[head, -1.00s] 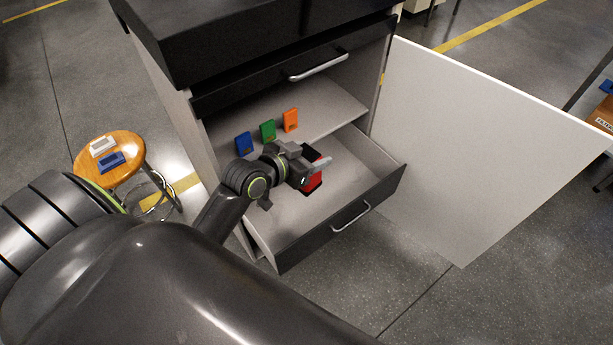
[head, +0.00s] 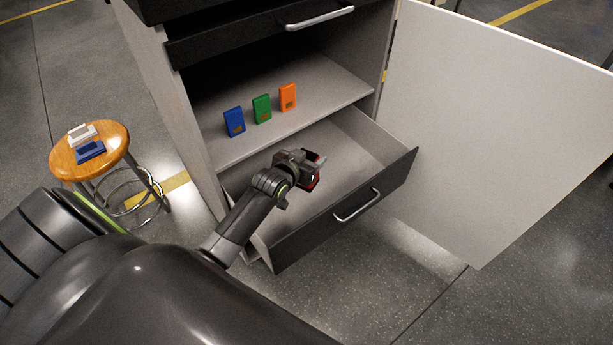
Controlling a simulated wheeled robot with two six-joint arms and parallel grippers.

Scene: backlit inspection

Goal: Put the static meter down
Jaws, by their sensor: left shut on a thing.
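My left gripper (head: 316,168) is shut on a small red and black thing (head: 315,182), which I take to be the static meter. Most of it is hidden by the gripper. The gripper and the thing show over the open lower drawer (head: 352,146) of the cabinet. I cannot tell how high they are above the drawer floor. A blue meter-like block (head: 234,122), a green one (head: 262,109) and an orange one (head: 288,97) stand upright in a row on the shelf above the drawer. My right gripper is not in view.
The white cabinet door (head: 490,130) stands wide open at the right. A closed black drawer (head: 270,38) is above the shelf. A round wooden stool (head: 115,150) at the left holds a white thing (head: 82,134) and a blue thing (head: 90,151). The drawer's visible floor is bare.

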